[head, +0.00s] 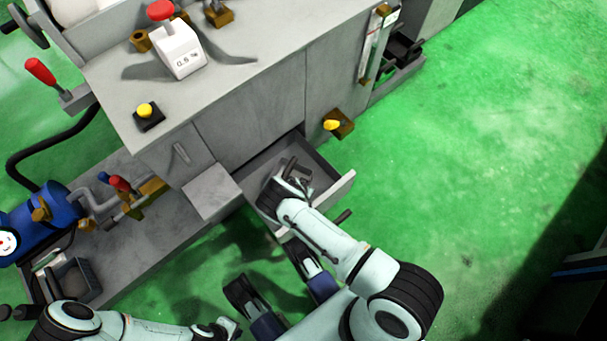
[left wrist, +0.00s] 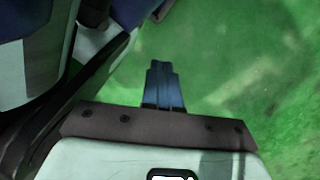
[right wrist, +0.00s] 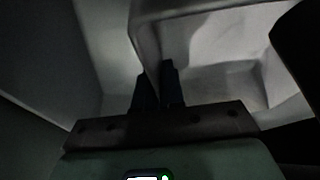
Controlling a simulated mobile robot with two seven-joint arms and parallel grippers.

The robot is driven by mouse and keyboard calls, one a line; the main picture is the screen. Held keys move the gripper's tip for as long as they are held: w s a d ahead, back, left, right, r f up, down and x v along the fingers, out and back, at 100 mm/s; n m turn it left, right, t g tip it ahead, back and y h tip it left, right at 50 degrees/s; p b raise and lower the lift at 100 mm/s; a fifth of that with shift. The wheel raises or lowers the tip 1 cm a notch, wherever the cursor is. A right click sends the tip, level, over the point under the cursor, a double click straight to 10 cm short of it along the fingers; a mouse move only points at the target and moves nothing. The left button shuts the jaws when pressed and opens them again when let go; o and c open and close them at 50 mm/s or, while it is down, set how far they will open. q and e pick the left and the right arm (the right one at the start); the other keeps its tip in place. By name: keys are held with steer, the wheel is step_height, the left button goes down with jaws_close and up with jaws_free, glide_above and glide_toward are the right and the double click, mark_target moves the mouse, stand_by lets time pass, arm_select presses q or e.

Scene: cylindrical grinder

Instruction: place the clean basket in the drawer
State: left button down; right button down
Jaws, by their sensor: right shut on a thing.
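The open drawer (head: 341,192) juts out from the front of the grey grinder in the head view. My right arm reaches down into it, and its gripper is mostly hidden by the wrist there. In the right wrist view my right gripper (right wrist: 158,75) is shut on the wall of a grey basket (right wrist: 222,42). The basket is within the drawer's outline; I cannot tell whether it touches the bottom. My left gripper (head: 232,328) is low in the head view, away from the drawer. In the left wrist view its blue fingers (left wrist: 163,85) are together and empty.
A second, dark basket (head: 78,278) sits on the machine's low ledge at the left, near a blue motor (head: 55,212). A yellow knob (head: 332,125) sticks out beside the drawer. The green floor (head: 480,170) to the right is clear.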

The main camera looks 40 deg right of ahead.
steer(key=shift+w, duration=0.1)
steer(key=shift+f, duration=0.1)
steer(key=c, duration=1.2)
jaws_free()
steer(key=shift+c, duration=0.2)
